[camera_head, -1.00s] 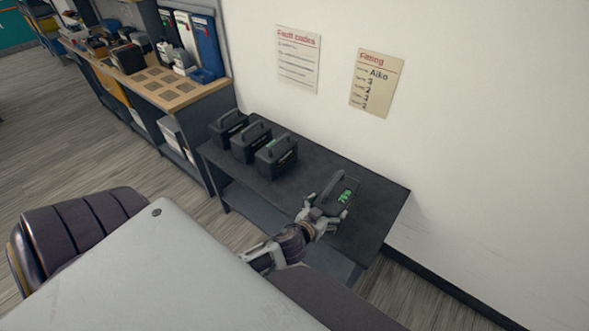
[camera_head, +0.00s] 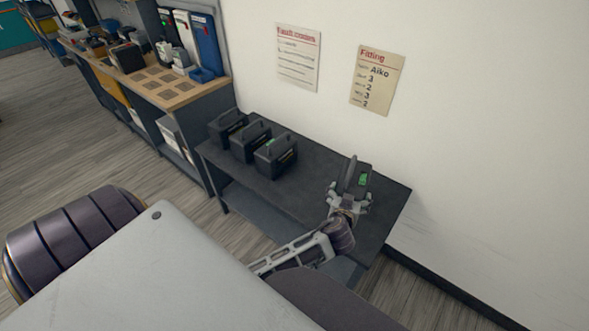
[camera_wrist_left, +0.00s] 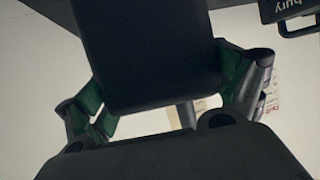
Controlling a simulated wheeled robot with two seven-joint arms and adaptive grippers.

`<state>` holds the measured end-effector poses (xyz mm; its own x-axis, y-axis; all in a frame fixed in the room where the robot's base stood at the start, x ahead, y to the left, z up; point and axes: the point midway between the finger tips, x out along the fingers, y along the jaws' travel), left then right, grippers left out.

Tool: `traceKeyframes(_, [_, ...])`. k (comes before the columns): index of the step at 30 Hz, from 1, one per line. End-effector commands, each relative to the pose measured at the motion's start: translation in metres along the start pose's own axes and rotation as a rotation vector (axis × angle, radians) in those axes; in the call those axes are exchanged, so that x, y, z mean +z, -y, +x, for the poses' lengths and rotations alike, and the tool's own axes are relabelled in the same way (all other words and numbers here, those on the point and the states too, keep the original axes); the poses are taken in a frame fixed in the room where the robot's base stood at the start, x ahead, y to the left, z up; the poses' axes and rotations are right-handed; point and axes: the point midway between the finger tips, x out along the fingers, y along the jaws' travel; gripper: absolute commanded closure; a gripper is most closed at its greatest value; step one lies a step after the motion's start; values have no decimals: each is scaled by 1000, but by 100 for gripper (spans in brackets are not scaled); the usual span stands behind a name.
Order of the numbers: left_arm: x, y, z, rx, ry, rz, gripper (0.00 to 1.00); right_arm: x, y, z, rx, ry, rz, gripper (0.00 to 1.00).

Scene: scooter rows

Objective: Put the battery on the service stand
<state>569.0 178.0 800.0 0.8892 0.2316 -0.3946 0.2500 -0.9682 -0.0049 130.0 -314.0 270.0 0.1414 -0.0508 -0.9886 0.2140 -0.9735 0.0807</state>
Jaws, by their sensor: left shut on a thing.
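My left gripper (camera_head: 349,197) is shut on a black battery (camera_head: 352,177) with a lit green display, over the right part of a dark table. The battery stands nearly upright in the fingers. In the left wrist view the battery (camera_wrist_left: 148,50) is a dark block between the two fingers (camera_wrist_left: 165,105). Whether its lower end touches the table is hidden. I cannot pick out the service stand. My right gripper is not in view.
The dark table (camera_head: 310,185) stands against a white wall, with bare top between the battery row and my gripper. A wooden-topped workbench (camera_head: 190,92) with tools and bins is at the upper left. Two paper notices, Fault codes (camera_head: 298,60) and Fitting (camera_head: 377,82), hang above.

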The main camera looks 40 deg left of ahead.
Motion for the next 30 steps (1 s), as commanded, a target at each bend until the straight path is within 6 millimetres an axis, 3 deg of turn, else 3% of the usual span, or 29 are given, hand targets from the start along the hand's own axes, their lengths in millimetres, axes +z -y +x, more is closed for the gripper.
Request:
traceKeyframes(1, [-10, -5, 2, -7, -15, -8, 78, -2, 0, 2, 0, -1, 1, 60])
traceKeyframes(12, [-34, -29, 8, -75, -21, -41, 78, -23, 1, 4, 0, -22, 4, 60])
traceKeyframes(18, [-40, -33, 8, -92, -24, -47, 78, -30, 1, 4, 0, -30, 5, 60])
traceKeyframes(30, [-41, -34, 8, -94, -24, -48, 78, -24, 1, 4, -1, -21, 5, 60])
